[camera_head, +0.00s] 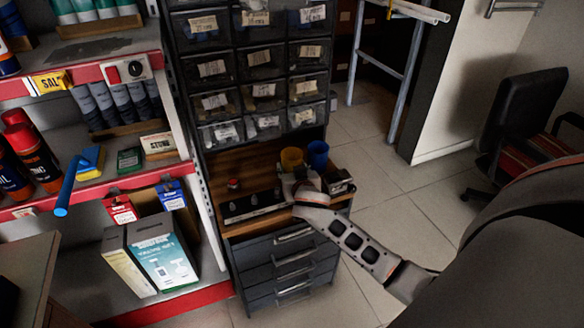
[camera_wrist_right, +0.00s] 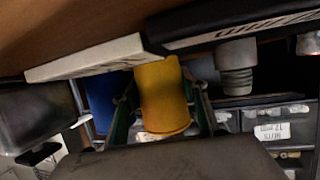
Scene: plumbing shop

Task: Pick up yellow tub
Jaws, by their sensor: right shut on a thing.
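The yellow tub (camera_head: 292,158) is at the right end of the wooden shelf of the dark drawer cabinet, just left of a blue tub (camera_head: 318,154). My right gripper (camera_head: 298,180) reaches in from the right, in front of the yellow tub, and hides its lower part. In the right wrist view the yellow tub (camera_wrist_right: 163,98) stands between the two green-edged fingers of my right gripper (camera_wrist_right: 160,115), which is shut on it. The blue tub (camera_wrist_right: 101,98) is behind the left finger there. My left gripper is not in view.
Small labelled drawers (camera_head: 262,90) rise above the wooden shelf. A dark tray with fittings (camera_head: 255,203) lies left of the gripper, and a small box (camera_head: 340,183) lies right of it. Shelving with boxes (camera_head: 163,258) stands left.

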